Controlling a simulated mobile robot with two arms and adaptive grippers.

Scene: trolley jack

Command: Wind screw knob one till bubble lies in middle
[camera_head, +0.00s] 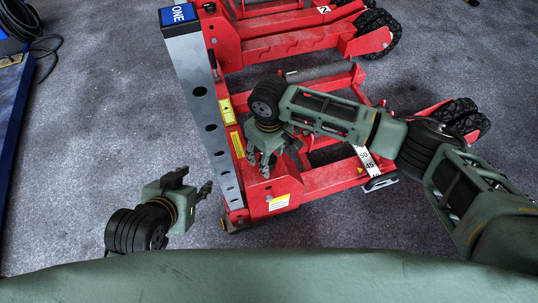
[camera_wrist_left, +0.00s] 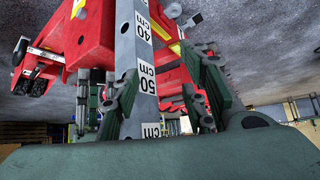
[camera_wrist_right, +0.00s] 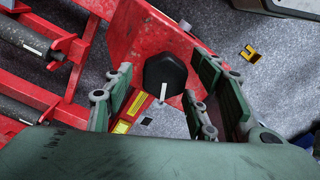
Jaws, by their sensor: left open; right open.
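A black knob (camera_wrist_right: 165,76) with a white mark sits on the red trolley jack (camera_head: 290,45). My right gripper (camera_head: 262,163) is open above the jack's near left corner. In the right wrist view its fingers (camera_wrist_right: 158,98) stand on either side of the knob in the picture; contact is not clear. In the head view this gripper hides the knob. A yellow level (camera_head: 227,111) lies beside the grey beam; its bubble is too small to read. My left gripper (camera_head: 192,187) is open and empty, left of the beam's near end.
A black cable (camera_head: 20,20) and a blue edge (camera_head: 12,100) lie at left. The floor left of the jack is clear.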

